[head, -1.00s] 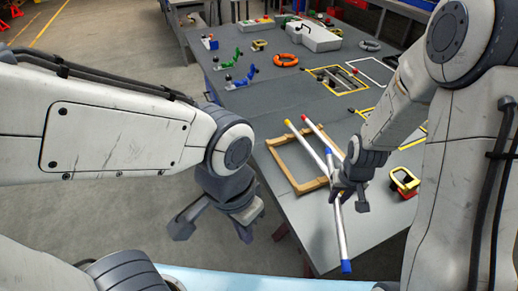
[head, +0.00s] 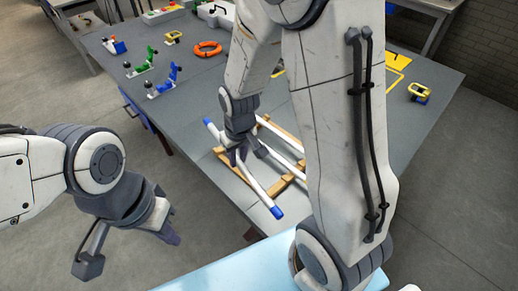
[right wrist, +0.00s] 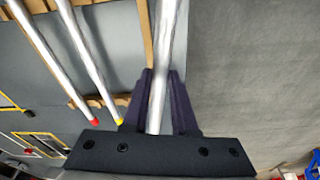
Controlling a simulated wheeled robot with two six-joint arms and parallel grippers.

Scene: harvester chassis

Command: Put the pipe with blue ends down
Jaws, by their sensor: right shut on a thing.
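The pipe with blue ends (head: 256,187) is white, with one blue tip at upper left and the other at lower right in the head view. My right gripper (head: 243,158) is shut around its middle. In the right wrist view the pipe (right wrist: 167,40) runs between the two dark fingers (right wrist: 160,100). The pipe is over the near side of the grey table, above or beside the wooden frame; its height is unclear. My left gripper (head: 128,250) is open and empty, off the table at lower left.
A wooden frame (head: 277,191) lies on the table (head: 190,105), partly hidden by my right arm. Two other pipes, one red-ended (right wrist: 62,75) and one yellow-ended (right wrist: 92,60), lie left of the held pipe. An orange ring (head: 207,49) and blue-green clamps (head: 160,78) stand farther back.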

